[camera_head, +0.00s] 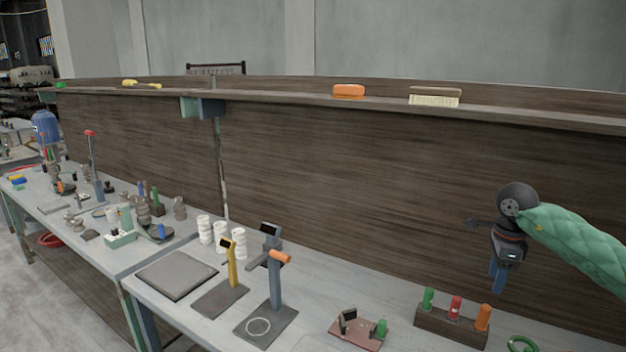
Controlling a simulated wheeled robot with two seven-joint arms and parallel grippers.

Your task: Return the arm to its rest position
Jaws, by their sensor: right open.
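My right arm, in a green quilted sleeve, comes in from the right edge in the head view. My right gripper (497,277) hangs fingers down from the dark wrist, in front of the wooden back panel. It looks empty and is above the bench, near a wooden block (450,327) that holds a green, a red and an orange piece. My left gripper is not in view.
The grey bench (190,318) carries a dark flat plate (176,275), a yellow stand (231,264), a blue-grey stand (274,290) with an orange handle, white cylinders (221,237) and a small red-brown fixture (357,331). A shelf above holds a brush (434,97) and an orange block (349,91).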

